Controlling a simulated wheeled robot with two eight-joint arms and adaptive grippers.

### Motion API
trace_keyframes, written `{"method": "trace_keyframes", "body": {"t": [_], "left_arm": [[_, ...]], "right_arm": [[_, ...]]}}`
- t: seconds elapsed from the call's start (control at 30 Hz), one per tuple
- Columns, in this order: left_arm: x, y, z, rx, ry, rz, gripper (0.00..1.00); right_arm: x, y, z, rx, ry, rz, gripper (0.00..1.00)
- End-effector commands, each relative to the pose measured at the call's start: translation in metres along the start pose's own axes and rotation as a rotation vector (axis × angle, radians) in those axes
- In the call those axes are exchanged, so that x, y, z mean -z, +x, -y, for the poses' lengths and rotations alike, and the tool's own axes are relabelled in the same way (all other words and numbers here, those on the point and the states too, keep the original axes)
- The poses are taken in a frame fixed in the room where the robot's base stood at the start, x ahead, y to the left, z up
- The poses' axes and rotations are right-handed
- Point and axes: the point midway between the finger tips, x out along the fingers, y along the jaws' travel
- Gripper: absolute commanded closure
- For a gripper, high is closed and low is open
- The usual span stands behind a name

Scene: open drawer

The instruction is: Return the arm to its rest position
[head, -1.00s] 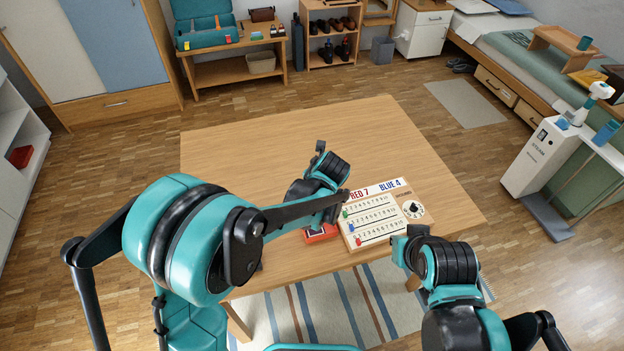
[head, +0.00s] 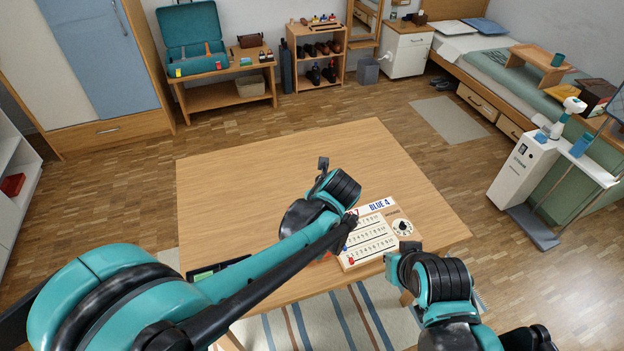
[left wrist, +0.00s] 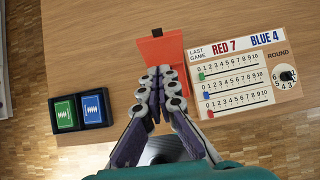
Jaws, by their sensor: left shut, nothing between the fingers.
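In the left wrist view my left gripper (left wrist: 160,78) is shut and empty, above the table (left wrist: 110,30). Its fingertips overlap the lower edge of an orange-red box (left wrist: 163,52) in the picture; I cannot tell whether they touch it. In the head view the left arm reaches over the table and hides its own fingers. My right arm is at the lower right of the head view, by the table's front edge; its fingers cannot be made out.
A score board (head: 372,240) reading BLUE 4 lies right of the left wrist; it also shows in the left wrist view (left wrist: 235,78). A black tray (left wrist: 80,127) with green and blue cards lies left of the fingers. The table's far half (head: 270,165) is clear.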

Motion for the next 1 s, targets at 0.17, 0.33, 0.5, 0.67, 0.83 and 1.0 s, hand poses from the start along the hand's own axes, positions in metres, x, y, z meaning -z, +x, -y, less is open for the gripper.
{"method": "trace_keyframes", "body": {"t": [0.17, 0.33, 0.5, 0.67, 0.83, 1.0], "left_arm": [[0.0, -0.001, 0.0, 0.0, -0.002, 0.0, 1.0], [-0.004, -0.01, -0.023, 0.007, -0.177, -0.013, 1.0], [-0.005, -0.038, -0.087, 0.024, -0.743, -0.057, 1.0], [0.011, -0.065, -0.149, 0.036, -1.401, -0.108, 1.0], [0.039, -0.085, -0.2, 0.04, -2.086, -0.168, 1.0], [0.064, -0.094, -0.229, 0.043, -2.6, -0.225, 1.0]], "right_arm": [[0.0, 0.0, 0.0, 0.0, 0.0, 0.0, 1.0], [0.0, 0.0, 0.0, 0.0, 0.0, 0.0, 1.0], [-0.001, 0.001, 0.0, 0.0, 0.0, 0.0, 1.0], [-0.001, 0.002, 0.0, 0.0, 0.0, 0.0, 1.0], [-0.002, 0.003, 0.0, 0.0, 0.0, 0.0, 1.0], [-0.002, 0.003, 0.0, 0.0, 0.0, 0.0, 1.0]]}}
